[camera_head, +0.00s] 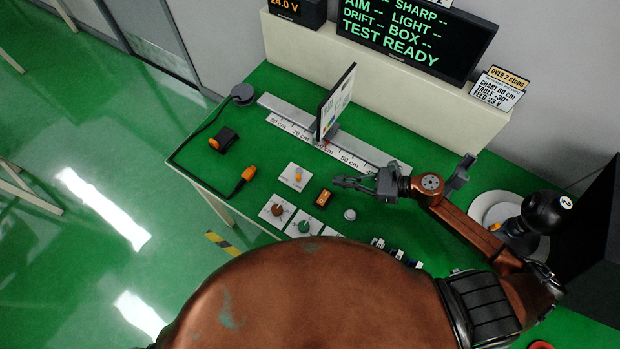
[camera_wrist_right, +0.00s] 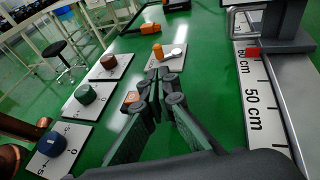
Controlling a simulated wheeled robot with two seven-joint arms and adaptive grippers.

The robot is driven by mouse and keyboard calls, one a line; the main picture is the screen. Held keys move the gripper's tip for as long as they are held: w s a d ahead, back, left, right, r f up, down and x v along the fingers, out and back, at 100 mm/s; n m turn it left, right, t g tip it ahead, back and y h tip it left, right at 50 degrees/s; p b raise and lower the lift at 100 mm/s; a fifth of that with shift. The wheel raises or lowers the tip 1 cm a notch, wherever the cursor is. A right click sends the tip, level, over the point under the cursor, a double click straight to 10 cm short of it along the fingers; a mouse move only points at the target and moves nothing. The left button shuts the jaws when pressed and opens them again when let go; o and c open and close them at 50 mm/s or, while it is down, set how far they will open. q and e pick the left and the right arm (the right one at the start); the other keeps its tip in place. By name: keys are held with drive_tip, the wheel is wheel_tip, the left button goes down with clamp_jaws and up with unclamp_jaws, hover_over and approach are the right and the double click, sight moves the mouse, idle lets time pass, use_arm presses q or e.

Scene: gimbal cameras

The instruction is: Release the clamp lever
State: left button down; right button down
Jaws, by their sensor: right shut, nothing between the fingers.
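No part is labelled as the clamp lever, and I cannot tell for sure which one it is. A small red part (camera_wrist_right: 253,51) shows at the foot of the chart carriage (camera_wrist_right: 290,44), beside the scale. A white plate (camera_head: 293,178) on the green table carries an orange knob (camera_head: 298,176); it also shows beyond my fingertips in the wrist view (camera_wrist_right: 158,63). My right gripper (camera_head: 342,182) is shut and empty, right of that plate and in front of the rail. Its fingertips meet in the wrist view (camera_wrist_right: 162,82). My left gripper is not in view.
The chart board (camera_head: 337,100) stands upright on the ruled rail (camera_head: 277,108). Plates with a brown knob (camera_head: 278,209) and a green knob (camera_head: 303,226) lie near the front edge. An orange-black block (camera_head: 323,198) is close to my gripper. The screen (camera_head: 405,40) reads TEST READY.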

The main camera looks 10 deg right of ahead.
sight(301, 178)
drive_tip(key=shift+w+a, duration=0.1)
drive_tip(key=shift+a, duration=0.2)
drive_tip(key=x, duration=0.9)
drive_tip(key=shift+a+f, duration=0.2)
